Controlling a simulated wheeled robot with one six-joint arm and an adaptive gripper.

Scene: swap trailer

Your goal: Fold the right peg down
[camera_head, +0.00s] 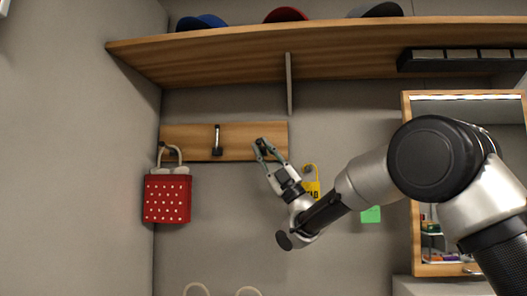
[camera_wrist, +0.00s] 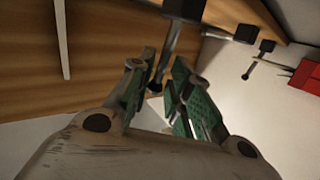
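A wooden peg board (camera_head: 240,150) is on the back wall, with dark metal pegs. My gripper (camera_head: 264,150) is at the board's right end, over the right peg, which it largely hides in the head view. In the wrist view the right peg (camera_wrist: 168,50) has a dark block and a grey rod. The rod runs down between the two green-padded fingers of my gripper (camera_wrist: 160,88). The fingers are apart, with the rod nearer the left one; firm contact cannot be told. The middle peg (camera_head: 217,140) shows as an upright rod.
A red dotted bag (camera_head: 167,199) hangs at the board's left end. A wooden shelf (camera_head: 220,62) with caps is above. A yellow tag (camera_head: 311,188) is on the wall just right of my gripper. A framed mirror (camera_head: 408,240) stands at the right.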

